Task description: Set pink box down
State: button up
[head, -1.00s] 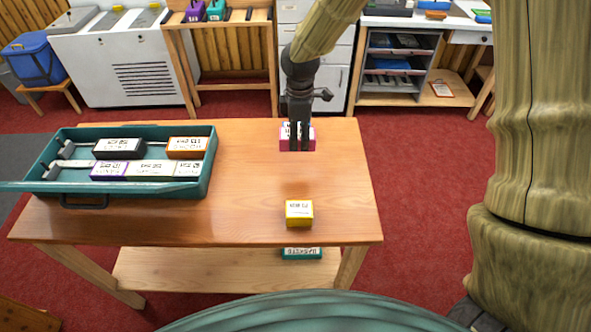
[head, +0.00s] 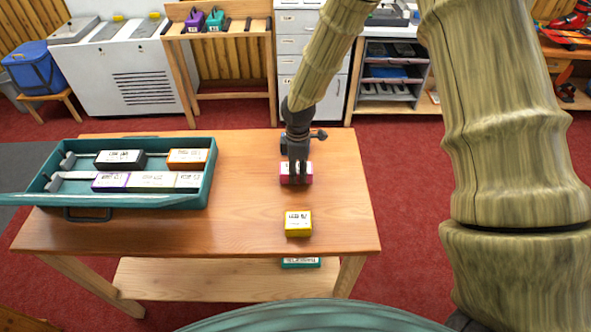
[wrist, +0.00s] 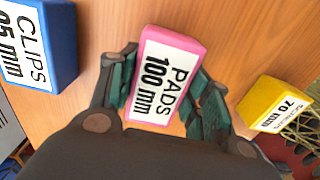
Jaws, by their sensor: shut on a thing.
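The pink box (head: 304,179) is between the fingers of my gripper (head: 297,172), over the right part of the wooden table. In the wrist view the pink box (wrist: 165,75) carries a white label reading "PADS 100 mm", and the green-padded fingers of my gripper (wrist: 165,95) are closed on its two sides. It is low over the tabletop. I cannot tell whether its underside touches the wood.
A yellow box (head: 298,224) stands nearer the table's front edge. A blue "CLIPS" box (wrist: 38,45) stands behind the pink one. A teal tray (head: 140,200) with several boxes fills the table's left. The table (head: 245,190) is clear between.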

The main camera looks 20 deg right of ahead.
aim_at(298, 168)
jog(key=shift+o, duration=0.2)
jog(key=shift+f, duration=0.4)
jog(key=shift+f, duration=0.2)
jog(key=shift+c, duration=0.2)
jog(key=o, duration=1.1)
jog(key=shift+r, duration=0.15)
notch_tip(298, 168, up, 12)
jog(key=b, duration=0.3)
